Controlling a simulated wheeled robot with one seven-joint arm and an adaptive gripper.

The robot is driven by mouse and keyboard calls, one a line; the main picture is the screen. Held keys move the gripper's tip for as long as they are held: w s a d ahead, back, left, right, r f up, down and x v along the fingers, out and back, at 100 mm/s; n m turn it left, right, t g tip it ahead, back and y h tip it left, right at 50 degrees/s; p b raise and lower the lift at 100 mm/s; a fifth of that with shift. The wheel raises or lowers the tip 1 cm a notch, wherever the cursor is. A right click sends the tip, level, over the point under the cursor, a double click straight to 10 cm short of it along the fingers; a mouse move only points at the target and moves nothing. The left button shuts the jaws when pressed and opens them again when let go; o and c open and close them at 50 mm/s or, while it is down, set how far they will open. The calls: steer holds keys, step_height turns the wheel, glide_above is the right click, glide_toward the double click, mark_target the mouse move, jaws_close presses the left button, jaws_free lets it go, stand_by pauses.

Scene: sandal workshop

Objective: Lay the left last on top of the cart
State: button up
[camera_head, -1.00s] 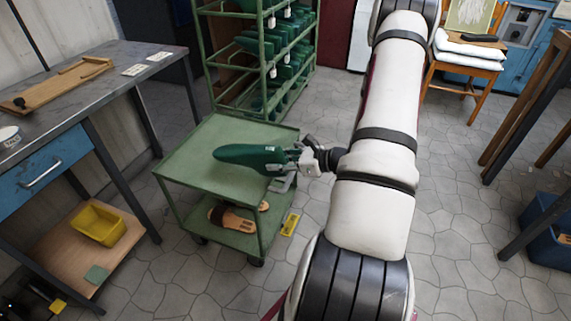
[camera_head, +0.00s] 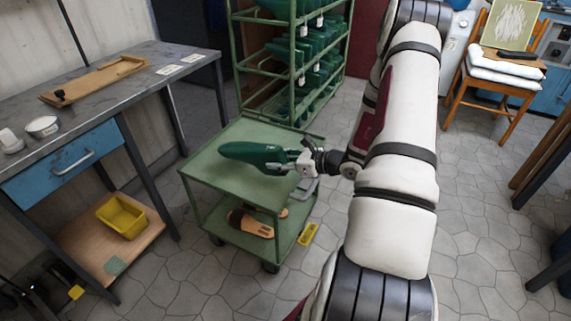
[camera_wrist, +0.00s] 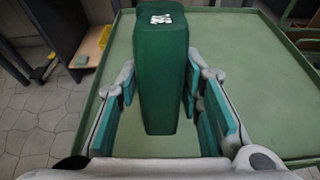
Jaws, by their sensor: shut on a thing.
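A dark green shoe last (camera_head: 252,154) lies level in my gripper (camera_head: 300,162), over the top shelf of the green cart (camera_head: 215,165). In the wrist view, the last (camera_wrist: 160,70) sits between the teal finger pads of my gripper (camera_wrist: 165,115), with the cart top (camera_wrist: 250,70) beneath and to the right. The pads stand along both sides of the last. I cannot tell whether the last touches the cart top or is slightly above it. No label on the last can be read as left or right.
A sandal (camera_head: 250,222) lies on the cart's lower shelf. A green rack (camera_head: 295,60) of lasts stands behind the cart. A workbench (camera_head: 95,95) with a yellow bin (camera_head: 122,215) below is at left. A chair (camera_head: 500,80) stands at back right.

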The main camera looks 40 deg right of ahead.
mark_target(265, 156)
steer(key=shift+w+a, duration=0.25)
steer(key=shift+w, duration=0.5)
steer(key=shift+w+a, duration=0.3)
steer(key=shift+w, duration=0.45)
steer(key=shift+w+a, duration=0.25)
steer(key=shift+w, duration=0.5)
steer(key=shift+f+b, duration=1.55)
steer(key=shift+f, duration=0.1)
steer(key=shift+f, duration=0.3)
steer(key=o, duration=1.3)
steer(key=shift+o, duration=0.2)
steer(key=shift+s, duration=0.15)
steer(key=v, duration=1.1)
steer(key=shift+s+d, duration=0.2)
steer(key=shift+s, duration=0.15)
steer(key=shift+r, duration=0.2)
